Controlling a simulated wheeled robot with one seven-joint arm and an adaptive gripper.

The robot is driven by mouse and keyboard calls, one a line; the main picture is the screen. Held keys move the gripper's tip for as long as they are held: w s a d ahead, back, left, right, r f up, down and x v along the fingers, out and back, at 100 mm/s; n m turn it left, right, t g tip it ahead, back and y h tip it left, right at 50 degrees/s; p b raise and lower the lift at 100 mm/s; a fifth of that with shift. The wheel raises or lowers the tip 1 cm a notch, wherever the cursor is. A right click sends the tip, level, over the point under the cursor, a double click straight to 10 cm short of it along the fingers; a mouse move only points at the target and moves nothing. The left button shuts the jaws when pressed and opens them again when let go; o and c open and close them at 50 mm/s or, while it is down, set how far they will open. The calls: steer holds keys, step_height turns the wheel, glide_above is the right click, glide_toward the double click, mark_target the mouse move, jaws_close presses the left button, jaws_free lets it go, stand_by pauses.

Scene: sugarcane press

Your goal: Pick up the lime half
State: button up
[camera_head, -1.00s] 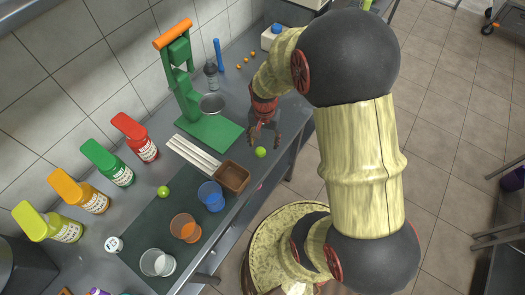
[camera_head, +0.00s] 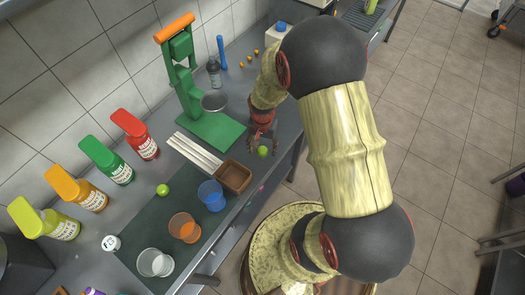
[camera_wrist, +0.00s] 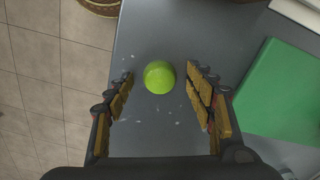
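A bright green lime half (camera_head: 263,152) lies on the grey counter (camera_head: 286,140) near its front edge, beside the green press base. In the wrist view the lime half (camera_wrist: 159,76) shows its rounded skin upward, between and slightly beyond the fingertips. My gripper (camera_head: 262,147) is open and points down above it. In the wrist view the fingers of my gripper (camera_wrist: 158,84) stand wide apart on either side of the lime, with a gap on both sides. A second green lime piece (camera_head: 163,190) lies on the dark mat farther left.
The green press (camera_head: 212,130) with an orange handle stands just left of my gripper. A brown box (camera_head: 235,177), blue cup (camera_head: 211,195), orange cup (camera_head: 184,228) and clear cup (camera_head: 155,262) line the front. White sticks (camera_head: 195,155) and several bottles are behind.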

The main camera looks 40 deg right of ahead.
steer(key=shift+c, duration=1.2)
steer(key=c, duration=0.7)
